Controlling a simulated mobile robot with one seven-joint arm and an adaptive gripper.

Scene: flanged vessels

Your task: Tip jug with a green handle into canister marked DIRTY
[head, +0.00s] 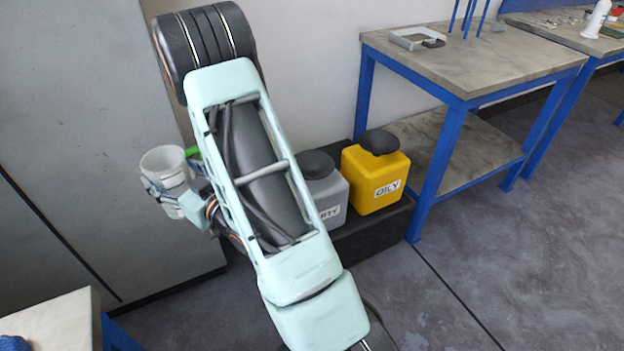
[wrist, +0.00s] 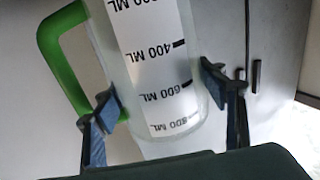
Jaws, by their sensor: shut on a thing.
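The jug (head: 163,166) is whitish and translucent, with a green handle (head: 192,152). It is held in the air left of my arm in the head view, nearly upright with its open mouth up. My gripper (wrist: 162,98) is shut on the jug's sides; its fingers flank the volume scale (wrist: 155,60) in the wrist view, where the green handle (wrist: 57,58) is at left. The jug's contents cannot be made out. The grey canister (head: 327,193) has a dark round top and a label reading "RTY", its left part hidden by my arm. It stands right of the jug.
A yellow canister (head: 370,181) labelled OILY stands right beside the grey one, on a low black platform (head: 375,232). A blue-legged workbench (head: 470,65) stands close on the right. A cabinet wall (head: 75,120) is behind the jug. A table corner (head: 55,322) juts in at lower left.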

